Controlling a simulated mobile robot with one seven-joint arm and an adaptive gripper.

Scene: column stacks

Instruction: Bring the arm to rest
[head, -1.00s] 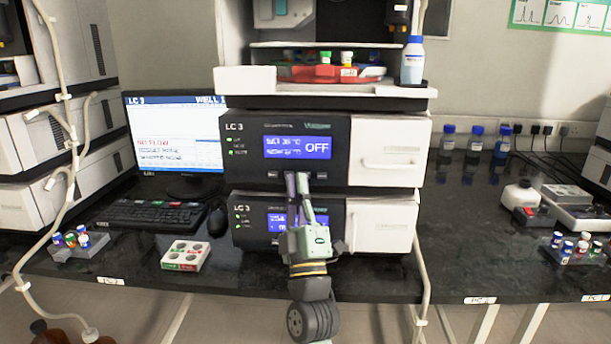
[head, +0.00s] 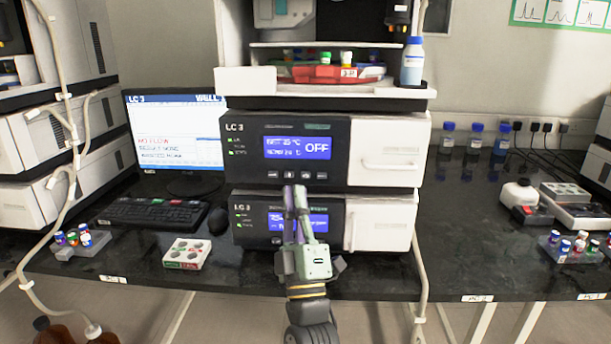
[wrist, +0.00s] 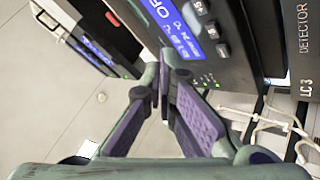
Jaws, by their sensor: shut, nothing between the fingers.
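My gripper (head: 296,203) is in front of the stacked LC 3 units in the head view, with its fingers pointing up and away from me. Its fingers are shut with nothing between them. The fingertips overlap the lower unit (head: 376,222) in the picture, below the button row of the upper unit (head: 340,150), whose blue screen reads OFF. In the wrist view the purple-padded fingers (wrist: 166,82) show close up, with the upper unit's screen and buttons (wrist: 215,30) beyond them. I cannot tell the exact gap to the panels.
A blue-capped bottle (head: 412,62) stands on top of the stack. The bench right of the stack has free room.

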